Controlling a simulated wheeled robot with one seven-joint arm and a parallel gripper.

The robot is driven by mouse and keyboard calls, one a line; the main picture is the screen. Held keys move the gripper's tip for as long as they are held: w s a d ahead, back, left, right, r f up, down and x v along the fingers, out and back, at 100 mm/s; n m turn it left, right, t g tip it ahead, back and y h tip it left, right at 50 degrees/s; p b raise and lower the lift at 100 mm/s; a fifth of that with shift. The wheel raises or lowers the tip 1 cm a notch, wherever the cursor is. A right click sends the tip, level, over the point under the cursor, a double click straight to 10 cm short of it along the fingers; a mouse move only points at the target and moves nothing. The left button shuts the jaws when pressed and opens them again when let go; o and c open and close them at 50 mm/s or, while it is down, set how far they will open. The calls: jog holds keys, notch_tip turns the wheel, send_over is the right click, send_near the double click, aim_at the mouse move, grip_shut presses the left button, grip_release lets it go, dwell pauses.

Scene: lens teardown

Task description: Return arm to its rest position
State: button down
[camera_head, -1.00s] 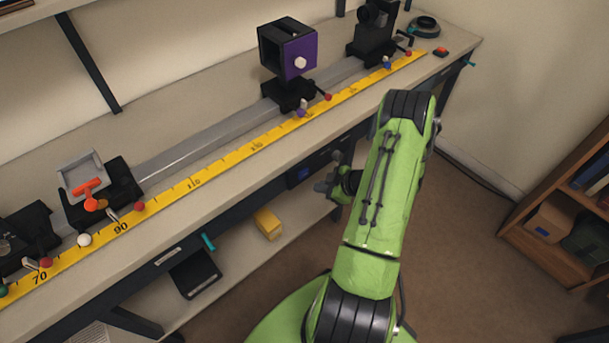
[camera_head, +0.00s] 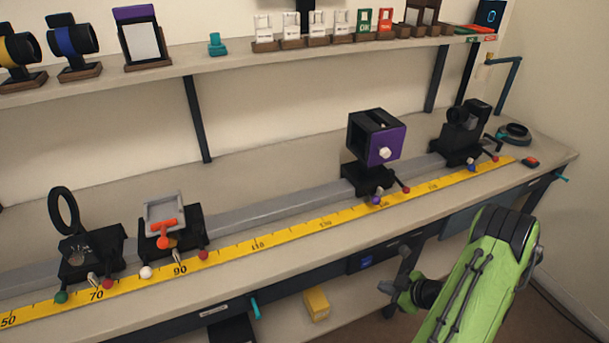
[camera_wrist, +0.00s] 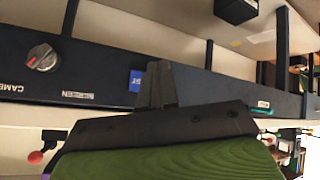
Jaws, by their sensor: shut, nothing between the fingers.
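My green arm (camera_head: 480,285) stands folded in front of the bench at the lower right of the head view. My gripper shows in the wrist view (camera_wrist: 157,84) as two dark fingers closed together, with nothing between them. Behind the fingertips is the dark front panel (camera_wrist: 215,85) of the bench, with a blue square (camera_wrist: 137,80) beside them. In the head view the hand is a small dark shape left of the arm, off the bench's front edge, and its fingers are hard to make out.
The bench (camera_head: 330,250) carries a grey rail (camera_head: 300,202) with several mounts, including a purple-faced cube (camera_head: 384,149), and a yellow scale (camera_head: 255,243). A yellow block (camera_head: 316,304) sits on the lower shelf. An upper shelf (camera_head: 270,63) holds several optics.

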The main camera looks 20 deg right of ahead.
jog(key=w+a+r+g+p, duration=0.1)
jog(key=a+r+p, duration=0.1)
jog(key=a+r, duration=0.5)
jog(key=a+r+g+p, duration=0.2)
jog(key=a+r, duration=0.2)
jog(key=r, duration=0.7)
jog(key=w+a+r+g+p, duration=0.1)
jog(key=a+r+p, duration=0.1)
jog(key=a+r, duration=0.5)
jog(key=s+a+r+m+h+p, duration=0.1)
jog(key=s+a+r+m+p, duration=0.1)
jog(key=s+r+m, duration=0.2)
jog(key=s+a+r+m+h+p, duration=0.2)
jog(key=s+a+r+m+p, duration=0.1)
jog(key=s+r, duration=0.8)
notch_tip(320, 180, up, 2)
jog(key=shift+s+a+r+m+t, duration=0.1)
jog(key=shift+s+a+m+t, duration=0.2)
jog(key=shift+m+t, duration=0.1)
